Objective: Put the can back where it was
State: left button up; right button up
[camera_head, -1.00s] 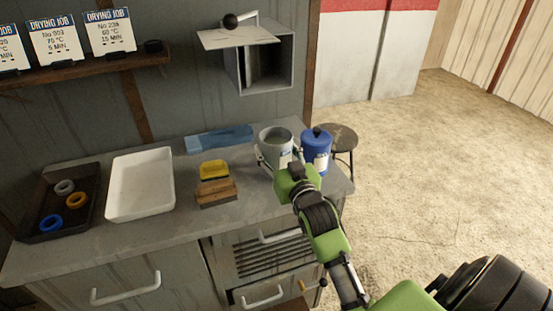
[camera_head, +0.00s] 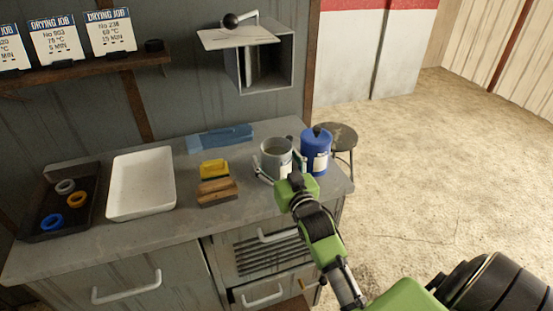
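A grey open-topped can (camera_head: 277,148) stands near the right end of the grey worktop (camera_head: 130,232), left of a blue lidded canister (camera_head: 316,151). My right gripper (camera_head: 279,170) reaches in from the front right, with one finger on each side of the grey can. The fingers look spread, and the left one stands a little apart from the can's side. The can's lower front is partly hidden by the gripper. My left gripper is not in view.
A blue flat item (camera_head: 220,139) lies at the back. An open grey wall box (camera_head: 284,68) hangs above.

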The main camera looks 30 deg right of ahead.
jog(key=shift+r, duration=0.2)
jog(key=shift+s+f, duration=0.2)
jog(key=shift+s, duration=0.1)
jog(key=b+v, duration=0.1)
jog(key=v, duration=1)
jog(key=shift+s+b, duration=0.15)
jog(key=shift+b, duration=0.15)
